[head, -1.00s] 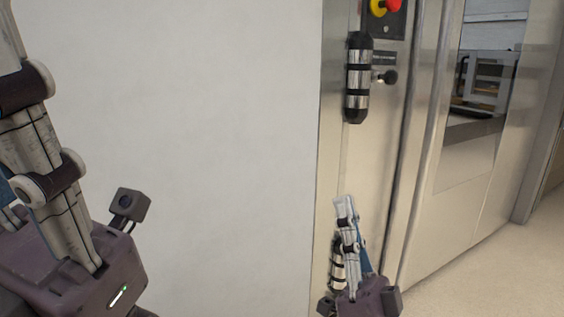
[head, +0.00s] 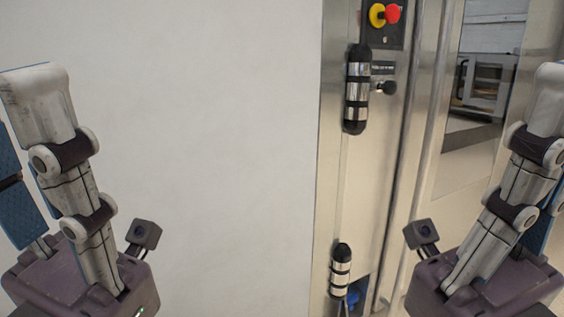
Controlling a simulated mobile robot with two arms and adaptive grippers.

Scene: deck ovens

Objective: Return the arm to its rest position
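My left gripper (head: 32,140) stands at the left edge, its purple body low and its pale jointed finger pointing up. A blue pad of its other finger shows apart from it at the frame edge. It is open and empty. My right gripper (head: 550,150) stands at the right edge in a near-mirrored pose. It looks open and empty, but its far finger is partly hidden and cut off by the frame. Neither gripper touches anything that I can see.
A plain white panel (head: 215,130) fills the middle. To its right is a steel oven front with black-and-chrome hinges (head: 357,90), a red-and-yellow switch (head: 384,14), a black knob (head: 386,87) and a long vertical bar (head: 421,130). A glazed door (head: 480,90) stands further right.

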